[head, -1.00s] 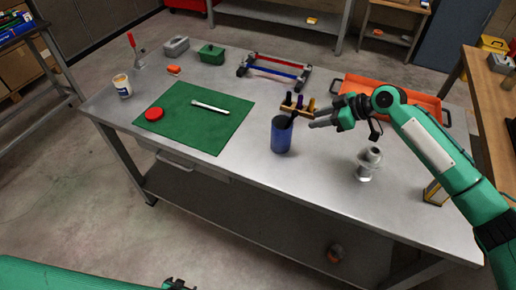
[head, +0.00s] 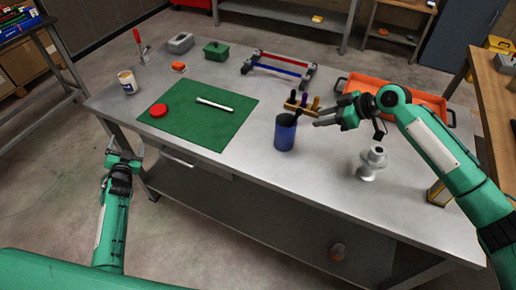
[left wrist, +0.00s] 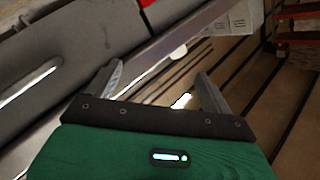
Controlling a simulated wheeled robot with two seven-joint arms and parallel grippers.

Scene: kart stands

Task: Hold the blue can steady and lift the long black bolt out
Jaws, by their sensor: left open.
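The blue can (head: 285,134) stands upright on the grey metal table, right of the green mat. Something dark shows at its mouth; I cannot tell the black bolt clearly from the can's dark inside and the rack behind. My right gripper (head: 316,117) is just right of the can's top, apart from it, with its two fingers spread and nothing visible between them. My left gripper (head: 124,157) is off the table's front left edge, far from the can. In the left wrist view its fingers (left wrist: 160,88) are spread and empty.
A small rack (head: 301,107) with upright tools stands right behind the can. An orange tray (head: 425,108) lies behind my right arm. A grey metal part (head: 371,163) stands to the right. The green mat (head: 195,125) holds a red lid (head: 158,110) and a white rod (head: 215,105).

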